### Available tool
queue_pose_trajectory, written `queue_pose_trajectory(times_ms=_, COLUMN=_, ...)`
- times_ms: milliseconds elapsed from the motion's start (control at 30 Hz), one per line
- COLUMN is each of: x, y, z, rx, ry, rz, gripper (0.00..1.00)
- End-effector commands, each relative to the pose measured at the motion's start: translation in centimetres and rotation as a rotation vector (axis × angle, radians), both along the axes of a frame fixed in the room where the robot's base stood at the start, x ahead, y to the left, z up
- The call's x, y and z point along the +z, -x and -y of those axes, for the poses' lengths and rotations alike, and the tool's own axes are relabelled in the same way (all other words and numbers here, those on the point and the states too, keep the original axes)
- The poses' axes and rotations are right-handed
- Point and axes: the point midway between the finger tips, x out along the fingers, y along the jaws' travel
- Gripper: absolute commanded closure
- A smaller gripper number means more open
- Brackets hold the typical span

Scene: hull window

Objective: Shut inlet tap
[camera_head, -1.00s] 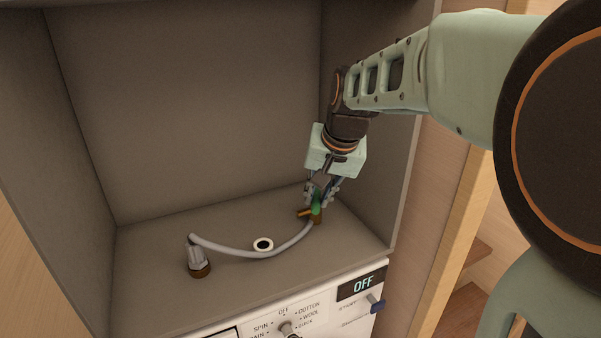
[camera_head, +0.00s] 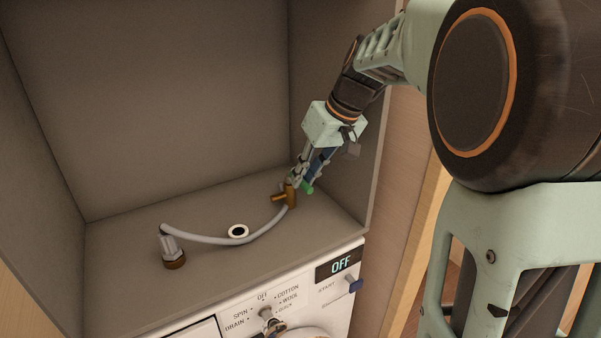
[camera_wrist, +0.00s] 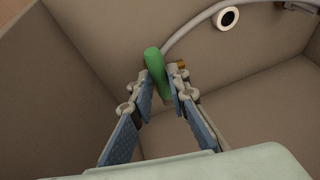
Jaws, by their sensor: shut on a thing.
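The inlet tap (camera_head: 291,196) is a brass body at the right end of the grey hose, inside the recess above the washing machine. Its green handle (camera_wrist: 156,70) lies between my fingertips in the wrist view; in the head view its green tip (camera_head: 308,188) shows to the right of the brass body. My gripper (camera_head: 299,181) reaches down from the upper right and is shut on the green handle. In the wrist view the brass (camera_wrist: 180,68) is partly hidden behind the right finger.
The grey hose (camera_head: 205,240) curves left from the tap to a grey fitting with a brown base (camera_head: 173,255). A white ring (camera_head: 238,231) lies by the hose. The recess wall stands close right of my gripper. The machine's panel (camera_head: 288,303) is in front, its display reading OFF.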

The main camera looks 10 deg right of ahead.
Motion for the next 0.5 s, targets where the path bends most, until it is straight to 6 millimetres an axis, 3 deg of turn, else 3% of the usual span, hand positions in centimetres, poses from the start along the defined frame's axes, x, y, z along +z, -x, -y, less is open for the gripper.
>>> queue_pose_trajectory(times_ms=367, x=0.11, y=-0.06, z=0.08, rx=0.005, ry=0.002, rz=0.003, gripper=1.0)
queue_pose_trajectory(times_ms=400, x=0.11, y=-0.06, z=0.08, rx=0.005, ry=0.002, rz=0.003, gripper=0.81)
queue_pose_trajectory(times_ms=500, x=0.09, y=-0.05, z=0.07, rx=0.005, ry=0.003, rz=0.002, gripper=0.7)
